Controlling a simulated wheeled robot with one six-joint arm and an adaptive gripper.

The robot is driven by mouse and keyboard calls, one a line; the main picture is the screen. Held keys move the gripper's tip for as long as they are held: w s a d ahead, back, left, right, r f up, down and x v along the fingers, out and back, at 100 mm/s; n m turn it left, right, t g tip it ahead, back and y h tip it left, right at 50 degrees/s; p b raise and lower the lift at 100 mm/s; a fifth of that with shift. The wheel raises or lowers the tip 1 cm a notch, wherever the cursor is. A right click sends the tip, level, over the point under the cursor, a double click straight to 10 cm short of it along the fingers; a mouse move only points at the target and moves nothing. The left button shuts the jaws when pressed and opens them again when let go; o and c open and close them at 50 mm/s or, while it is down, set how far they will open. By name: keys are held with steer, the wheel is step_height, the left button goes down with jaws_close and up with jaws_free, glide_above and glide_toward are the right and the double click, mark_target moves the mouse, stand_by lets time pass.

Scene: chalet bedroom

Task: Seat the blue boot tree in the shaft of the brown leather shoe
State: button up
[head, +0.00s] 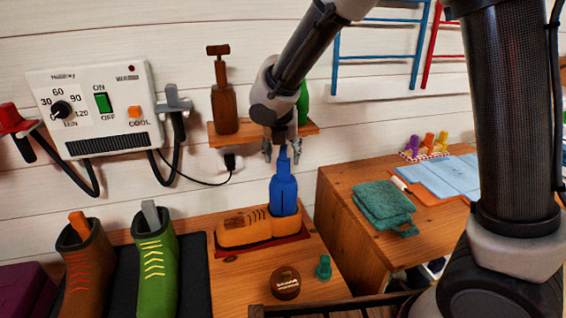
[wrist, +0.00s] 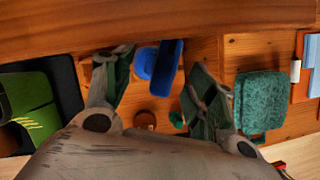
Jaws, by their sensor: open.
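The blue boot tree (head: 284,196) stands upright in the shaft of the brown leather shoe (head: 240,231), with its body and narrow neck showing above the opening. Its lower end is hidden inside the shoe. The shoe sits on a dark red mat (head: 262,247) on the wooden bench. My gripper (head: 282,154) is open just above the boot tree, its fingers either side of the neck's top. In the wrist view the boot tree (wrist: 163,68) shows between the spread fingers (wrist: 158,78), apart from both. The shoe is mostly hidden there.
A round brown tin (head: 285,282) and a small green piece (head: 323,267) lie in front. Brown and green boots (head: 155,262) stand left.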

steer(key=v, duration=0.7)
steer(key=s+d+r+m, duration=0.2)
steer(key=s+d+m, duration=0.1)
steer(key=d+m, duration=0.35)
steer(key=s+d+r+m, duration=0.3)
steer(key=d+m, duration=0.2)
steer(key=d, duration=0.3)
steer(key=s+d+r+m, duration=0.2)
steer(key=d+m, duration=0.3)
steer(key=d, duration=0.2)
steer(key=s+d+m, duration=0.4)
steer(key=s+m, duration=0.4)
steer(key=s+d+m, duration=0.5)
steer(key=s+m, duration=0.3)
steer(key=m, duration=0.1)
steer(key=shift+s+d+f+y, duration=0.15)
steer(key=shift+s+d+y, duration=0.05)
steer(key=shift+y, duration=0.2)
